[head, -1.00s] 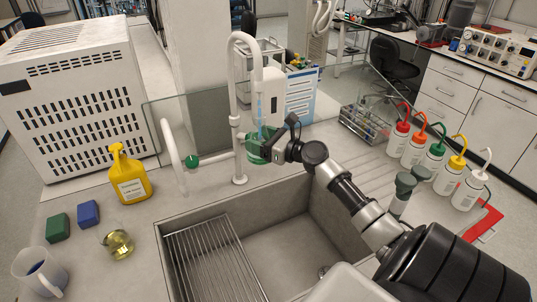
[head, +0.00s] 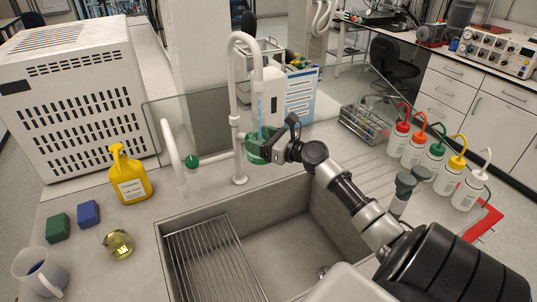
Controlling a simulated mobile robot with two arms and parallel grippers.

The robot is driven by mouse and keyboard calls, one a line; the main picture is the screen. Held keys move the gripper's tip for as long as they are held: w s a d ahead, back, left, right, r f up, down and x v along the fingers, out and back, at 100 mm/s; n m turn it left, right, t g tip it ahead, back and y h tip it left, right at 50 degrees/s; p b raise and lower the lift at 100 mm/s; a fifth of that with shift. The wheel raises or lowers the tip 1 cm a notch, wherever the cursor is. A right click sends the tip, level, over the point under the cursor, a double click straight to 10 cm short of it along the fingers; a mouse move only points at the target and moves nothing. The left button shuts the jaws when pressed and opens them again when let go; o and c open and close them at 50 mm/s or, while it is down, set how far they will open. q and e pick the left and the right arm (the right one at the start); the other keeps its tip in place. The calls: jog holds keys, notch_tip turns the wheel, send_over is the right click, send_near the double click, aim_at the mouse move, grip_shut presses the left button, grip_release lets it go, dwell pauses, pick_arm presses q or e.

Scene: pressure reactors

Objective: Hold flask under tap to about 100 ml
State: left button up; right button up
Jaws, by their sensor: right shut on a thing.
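The white gooseneck tap (head: 233,105) stands at the back edge of the sink, its spout bent down to the right. A thin blue stream of water (head: 260,108) runs from the spout. My right gripper (head: 270,147) is shut on a green-tinted flask (head: 256,150) under the spout, and the stream meets the flask. The flask is small in view and partly covered by the gripper, so its level cannot be read. A green tap knob (head: 192,161) sits left of the tap column. My left gripper is not in view.
The sink (head: 290,240) with a wire rack (head: 212,262) lies below. A yellow bottle (head: 130,177), a flask with yellow liquid (head: 118,244) and a jug (head: 40,271) stand at left. Several wash bottles (head: 435,160) and a tube rack (head: 364,124) stand at right.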

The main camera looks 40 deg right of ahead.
jog(key=shift+s+a+r, duration=0.1)
jog(key=shift+s, duration=0.05)
jog(key=s+a+p, duration=0.4)
jog(key=s+p, duration=0.1)
jog(key=s, duration=0.3)
jog(key=shift+s+a, duration=0.15)
dwell(0.5)
